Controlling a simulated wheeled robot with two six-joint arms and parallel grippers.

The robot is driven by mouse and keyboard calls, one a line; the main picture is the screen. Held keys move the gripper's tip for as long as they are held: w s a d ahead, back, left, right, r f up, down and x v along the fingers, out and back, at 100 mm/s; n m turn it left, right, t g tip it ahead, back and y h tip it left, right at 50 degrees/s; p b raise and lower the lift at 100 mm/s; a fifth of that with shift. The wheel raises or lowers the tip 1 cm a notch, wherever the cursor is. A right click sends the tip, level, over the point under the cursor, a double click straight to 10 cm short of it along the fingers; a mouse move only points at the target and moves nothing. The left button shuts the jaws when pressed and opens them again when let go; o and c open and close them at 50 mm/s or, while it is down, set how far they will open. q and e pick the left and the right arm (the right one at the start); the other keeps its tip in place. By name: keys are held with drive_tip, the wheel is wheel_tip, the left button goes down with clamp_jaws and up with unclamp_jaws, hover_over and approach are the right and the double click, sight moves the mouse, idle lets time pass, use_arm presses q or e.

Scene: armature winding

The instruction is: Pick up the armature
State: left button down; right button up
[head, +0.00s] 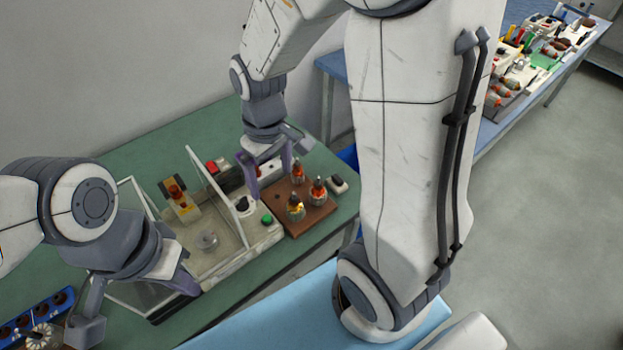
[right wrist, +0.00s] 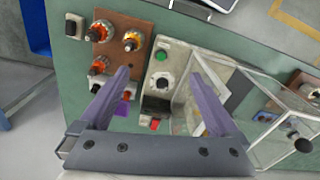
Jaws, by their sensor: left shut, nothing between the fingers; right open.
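Several armatures with orange and copper windings stand on a brown wooden board; the nearest one (head: 295,209) and another (head: 318,191) show clearly in the head view. In the right wrist view, armatures (right wrist: 102,31) and (right wrist: 133,40) stand at upper left on the board (right wrist: 118,20). My right gripper (head: 268,172) is open and empty, above the area between the board and the winding machine (head: 232,262). In the right wrist view its fingers (right wrist: 162,78) straddle the machine's control panel. My left gripper (head: 183,284) is shut and empty beside the machine's front left; its fingers are partly hidden.
The machine has a clear upright panel (head: 217,185), a green button (head: 267,219) and a black knob (head: 242,205). A blue slotted tray (head: 22,325) is at lower left. A small black-topped box (head: 338,184) sits right of the board, near the green table's edge.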

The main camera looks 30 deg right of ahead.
drive_tip(key=m+b, duration=0.1)
drive_tip(key=m, duration=0.1)
hover_over(318, 183)
drive_tip(key=f, duration=0.7)
drive_tip(key=shift+w+a+f, duration=0.1)
drive_tip(key=shift+w+a, duration=0.1)
drive_tip(key=shift+w, duration=0.1)
drive_tip(key=f, duration=0.4)
drive_tip(key=shift+d+f, duration=0.3)
drive_tip(key=shift+s+d+f+p, duration=0.1)
drive_tip(key=shift+f+p, duration=0.55)
drive_tip(key=shift+f, duration=2.35)
clamp_jaws()
drive_tip(key=shift+r, duration=0.1)
